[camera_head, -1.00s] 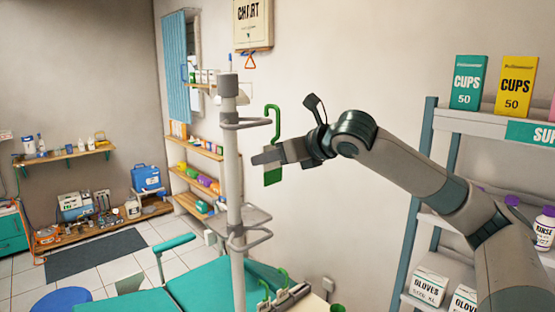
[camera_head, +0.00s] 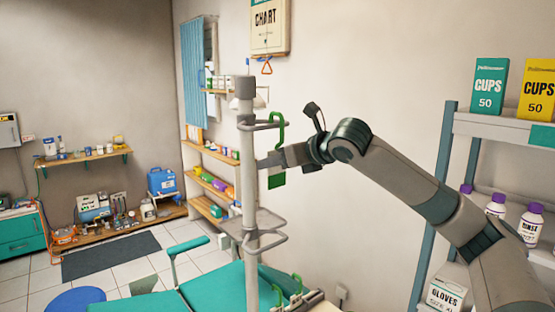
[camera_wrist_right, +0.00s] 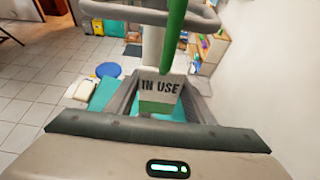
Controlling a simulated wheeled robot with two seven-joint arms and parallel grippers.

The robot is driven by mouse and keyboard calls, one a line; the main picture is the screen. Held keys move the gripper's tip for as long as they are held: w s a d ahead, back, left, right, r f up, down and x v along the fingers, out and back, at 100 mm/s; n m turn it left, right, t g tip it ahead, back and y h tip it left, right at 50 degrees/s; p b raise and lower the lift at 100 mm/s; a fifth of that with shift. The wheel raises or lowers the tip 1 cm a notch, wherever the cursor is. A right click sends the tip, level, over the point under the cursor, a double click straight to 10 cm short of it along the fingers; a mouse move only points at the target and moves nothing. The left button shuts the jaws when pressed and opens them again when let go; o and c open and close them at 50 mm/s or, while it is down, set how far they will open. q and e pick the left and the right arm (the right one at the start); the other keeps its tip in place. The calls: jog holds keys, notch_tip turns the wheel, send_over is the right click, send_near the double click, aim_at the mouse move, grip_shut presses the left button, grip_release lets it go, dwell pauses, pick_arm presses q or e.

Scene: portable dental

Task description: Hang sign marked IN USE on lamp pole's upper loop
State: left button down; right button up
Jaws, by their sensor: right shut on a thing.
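The IN USE sign (camera_head: 277,181) has a green and white plate and a tall green hook (camera_head: 283,130). My right gripper (camera_head: 273,160) is shut on it and holds it upright beside the lamp pole (camera_head: 247,165). In the right wrist view the sign's lettering (camera_wrist_right: 160,87) faces the camera between the fingers. The grey upper loop (camera_head: 262,126) sticks out to the right of the pole, and the hook's top overlaps its right end in the head view. The loop also shows in the wrist view (camera_wrist_right: 125,14), behind the hook's stem. I cannot tell whether the hook rests on it. My left gripper is out of view.
A small tray (camera_head: 240,222) and lower loop (camera_head: 270,246) are on the pole below. A shelf (camera_head: 495,125) with boxes and bottles is at right. The wall behind the sign is bare.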

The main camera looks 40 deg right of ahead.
jog(key=shift+f, duration=0.45)
jog(key=o, duration=1.1)
jog(key=shift+o, duration=0.2)
jog(key=b+v, duration=0.4)
jog(key=v, duration=1.3)
jog(key=shift+s, duration=0.2)
